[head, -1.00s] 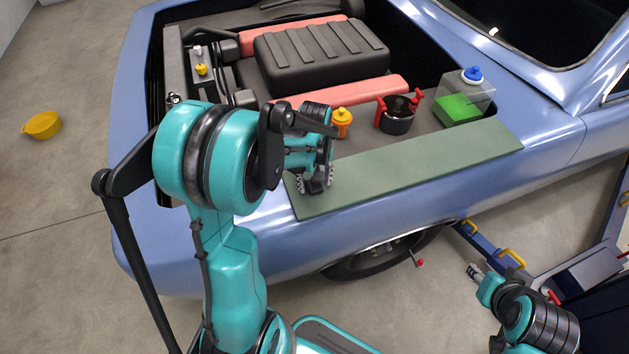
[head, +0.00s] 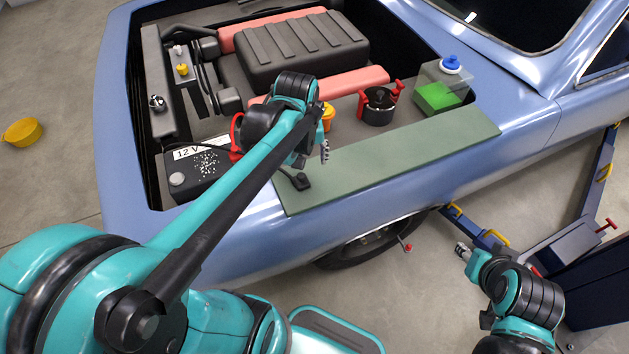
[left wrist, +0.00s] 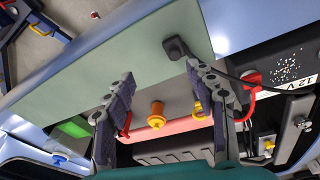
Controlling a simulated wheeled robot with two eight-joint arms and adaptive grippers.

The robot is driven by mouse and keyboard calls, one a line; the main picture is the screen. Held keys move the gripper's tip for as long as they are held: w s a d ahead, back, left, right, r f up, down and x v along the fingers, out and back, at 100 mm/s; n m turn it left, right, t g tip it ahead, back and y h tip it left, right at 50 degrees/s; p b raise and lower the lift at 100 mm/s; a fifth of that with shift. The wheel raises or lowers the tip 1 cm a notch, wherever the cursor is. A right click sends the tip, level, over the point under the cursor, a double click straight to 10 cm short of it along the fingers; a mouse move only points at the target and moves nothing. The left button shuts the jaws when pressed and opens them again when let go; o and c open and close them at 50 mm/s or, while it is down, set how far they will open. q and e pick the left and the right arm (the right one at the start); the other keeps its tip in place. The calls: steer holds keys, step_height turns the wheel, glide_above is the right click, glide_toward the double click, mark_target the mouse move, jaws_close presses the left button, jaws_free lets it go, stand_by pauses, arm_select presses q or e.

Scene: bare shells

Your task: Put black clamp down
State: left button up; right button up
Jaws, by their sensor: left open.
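The black clamp (head: 300,181) lies on the left end of the green mat (head: 400,160), on the fender. Its dark cable runs off toward the engine bay. The clamp also shows in the left wrist view (left wrist: 175,47), beyond the fingertips and apart from them. My left gripper (head: 318,150) is above the inner edge of the mat, behind the clamp, partly hidden by its own arm. In the left wrist view its two fingers (left wrist: 160,72) are spread with nothing between them. My right gripper (head: 463,251) hangs low at the right, away from the car; its jaws are too small to read.
The 12 V battery (head: 205,165), with white crust on top, sits left of my left arm. An orange-yellow cap (head: 328,116), a black pot with red handles (head: 378,107) and a green-filled tank (head: 438,97) stand behind the mat. The mat's middle and right are clear.

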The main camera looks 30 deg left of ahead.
arm_select(q)
steer(key=s+d+m+t, duration=0.5)
steer(key=s+d+m, duration=0.1)
steer(key=s, duration=0.2)
steer(key=shift+d+r+m, duration=0.35)
steer(key=shift+r+m, duration=0.05)
steer(key=shift+r, duration=0.05)
steer(key=shift+w, duration=0.1)
step_height(320, 180, down, 6)
steer(key=b, duration=0.6)
steer(key=shift+f, duration=0.25)
